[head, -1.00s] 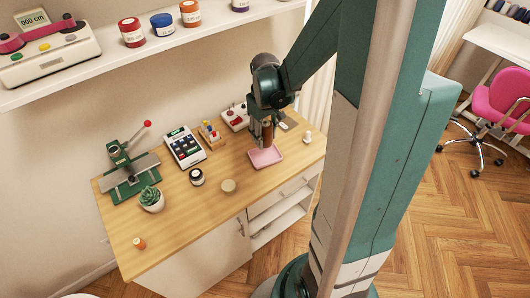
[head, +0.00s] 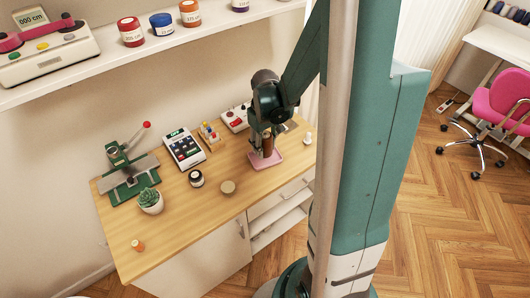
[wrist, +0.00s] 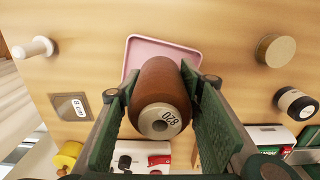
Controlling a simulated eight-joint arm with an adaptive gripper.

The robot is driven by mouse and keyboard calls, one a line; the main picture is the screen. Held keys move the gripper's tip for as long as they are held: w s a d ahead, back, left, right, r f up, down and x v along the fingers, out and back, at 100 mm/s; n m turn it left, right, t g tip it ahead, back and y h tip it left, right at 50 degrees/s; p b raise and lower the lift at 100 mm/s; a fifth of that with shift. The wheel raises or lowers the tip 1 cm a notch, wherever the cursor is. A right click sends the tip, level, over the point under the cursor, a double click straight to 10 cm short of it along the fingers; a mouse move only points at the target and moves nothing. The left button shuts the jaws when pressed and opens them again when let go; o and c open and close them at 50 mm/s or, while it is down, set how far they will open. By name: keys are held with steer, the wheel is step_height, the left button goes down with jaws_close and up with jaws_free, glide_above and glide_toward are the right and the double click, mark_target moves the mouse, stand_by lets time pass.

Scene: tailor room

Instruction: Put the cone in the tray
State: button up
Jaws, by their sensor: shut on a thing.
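The cone, a brown thread cone with a pale end marked with a number (wrist: 162,98), is held between the two fingers of my gripper (wrist: 160,85). In the head view the cone (head: 267,145) stands roughly upright over the pink tray (head: 277,160), with my gripper (head: 266,132) above it. The wrist view shows part of the shallow pink tray (wrist: 145,46) behind the cone. The cone's far end is hidden in the wrist view, and I cannot tell whether it touches the tray floor.
A white spool (head: 308,138) stands right of the tray. A beige disc (head: 228,187) and a dark jar (head: 196,178) are to its left. The front table area is mostly clear.

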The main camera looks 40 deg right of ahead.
mark_target(265, 152)
steer(key=shift+f+b, duration=0.3)
steer(key=shift+f, duration=1.45)
steer(key=shift+f, duration=0.1)
steer(key=o, duration=0.6)
steer(key=shift+c, duration=0.2)
steer(key=shift+o, duration=0.5)
steer(key=shift+r, duration=0.25)
step_height(265, 152, up, 12)
steer(key=p, duration=0.2)
steer(key=shift+f, duration=0.1)
